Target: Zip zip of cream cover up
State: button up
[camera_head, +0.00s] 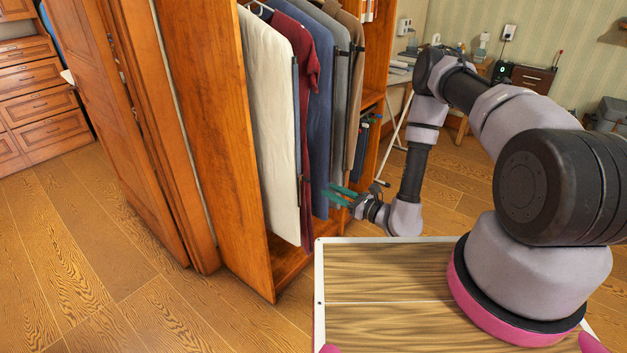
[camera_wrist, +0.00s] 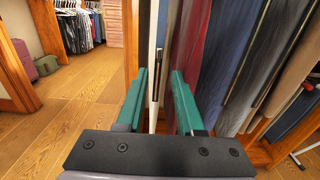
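The cream cover (camera_head: 268,110) hangs at the near end of the open wardrobe. A dark vertical zip line (camera_head: 296,130) runs along its right edge in the head view. In the wrist view the cover shows edge-on as a narrow pale strip (camera_wrist: 153,45), with a dark line beside it. My gripper (camera_head: 339,195) has green fingers and is low, to the right of the cover, pointing toward it. In the wrist view my gripper (camera_wrist: 158,75) is open, with the strip and dark line seen between its fingers. Whether they are within reach or touching is unclear. The zip's pull cannot be made out.
A dark red garment (camera_head: 306,80), a blue one (camera_head: 322,100) and grey and brown covers (camera_head: 343,80) hang close beside it. The wooden wardrobe side panel (camera_head: 215,130) stands left of the cover. The wood floor (camera_head: 110,270) left of the wardrobe is clear.

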aim_at(307, 179)
jog(key=x, duration=1)
jog(key=shift+w+a, duration=0.2)
jog(key=shift+a, duration=0.05)
grip_shut()
dwell(1.0)
